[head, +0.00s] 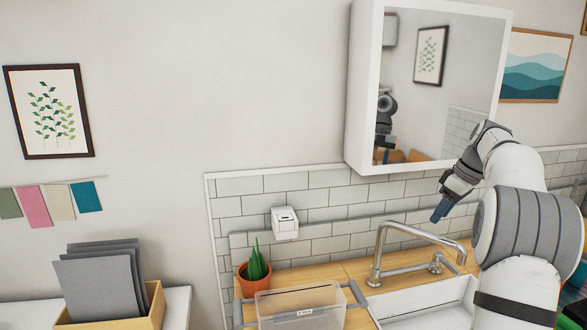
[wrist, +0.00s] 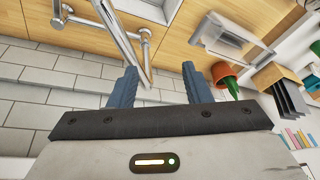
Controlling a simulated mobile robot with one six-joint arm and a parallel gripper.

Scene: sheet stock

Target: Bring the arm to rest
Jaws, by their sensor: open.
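My gripper (head: 441,211) is in the head view at the right, in front of the tiled wall and above the sink. In the wrist view my gripper (wrist: 160,85) shows two blue-grey fingers standing well apart with nothing held between them. The chrome faucet (head: 378,252) is to the left of and below my gripper in the head view. In the wrist view the faucet (wrist: 122,35) crosses the picture beyond the fingers; I cannot tell how near it is. My arm's white and grey links cover the right of the head view.
A white sink (head: 425,298) is set in the wooden counter (head: 330,274). A clear bin (head: 300,305) and a potted plant (head: 256,274) stand left of it. A mirror cabinet (head: 360,90) juts from the wall above. A wooden box (head: 154,303) holds grey sheets at far left.

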